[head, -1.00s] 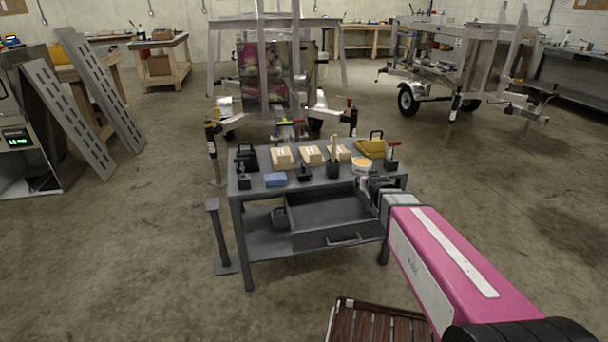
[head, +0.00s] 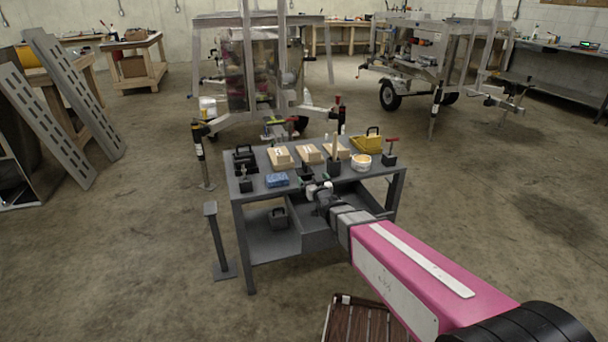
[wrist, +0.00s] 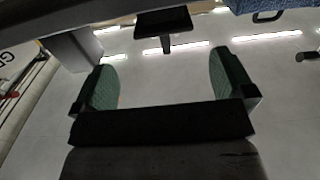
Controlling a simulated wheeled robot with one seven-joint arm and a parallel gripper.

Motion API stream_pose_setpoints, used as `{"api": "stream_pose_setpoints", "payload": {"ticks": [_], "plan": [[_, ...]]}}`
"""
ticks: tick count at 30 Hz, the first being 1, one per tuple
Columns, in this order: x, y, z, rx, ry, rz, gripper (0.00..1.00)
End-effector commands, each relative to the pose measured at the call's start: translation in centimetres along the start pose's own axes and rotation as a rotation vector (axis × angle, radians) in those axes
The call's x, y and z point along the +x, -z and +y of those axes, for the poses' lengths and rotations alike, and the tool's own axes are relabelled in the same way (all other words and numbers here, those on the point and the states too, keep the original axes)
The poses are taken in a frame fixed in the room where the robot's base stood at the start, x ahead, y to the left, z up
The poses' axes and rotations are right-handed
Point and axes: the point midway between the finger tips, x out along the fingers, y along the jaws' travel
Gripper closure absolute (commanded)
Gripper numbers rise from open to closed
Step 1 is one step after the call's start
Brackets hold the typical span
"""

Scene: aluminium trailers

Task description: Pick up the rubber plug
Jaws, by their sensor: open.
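A small black block with a knob (head: 306,170) lies on the grey workbench (head: 257,206), between the blue sponge and the wooden-handled brush. It may be the rubber plug; it is too small to be sure. My gripper (head: 318,188) is over the bench's front edge, just in front of this block and partly covering it. In the wrist view my gripper (wrist: 164,82) is open, its green-padded fingers apart with nothing between them. A dark tapered object (wrist: 163,22) stands beyond the fingertips, near the top middle, apart from them.
A blue sponge (head: 277,180) and a black clamp-like item (head: 246,185) are left of my gripper. The brush (head: 334,158), a round tub (head: 361,162) and a red-handled tool (head: 390,152) stand right. Several tan boxes (head: 280,157) lie behind.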

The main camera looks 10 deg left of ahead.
Motion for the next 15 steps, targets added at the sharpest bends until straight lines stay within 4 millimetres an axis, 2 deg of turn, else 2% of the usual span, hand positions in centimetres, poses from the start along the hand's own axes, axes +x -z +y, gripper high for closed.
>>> {"api": "stream_pose_setpoints", "payload": {"ticks": [1, 6, 11, 15], "plan": [[1.1, -0.1, 0.0, 0.0, 0.0, 0.0, 0.0], [3.5, -0.1, 0.0, 0.0, -0.001, -0.001, 0.0], [4.3, 0.0, 0.0, 0.001, -0.001, -0.001, 0.0], [5.7, 0.1, -0.2, 0.001, -0.001, -0.001, 0.0]]}}
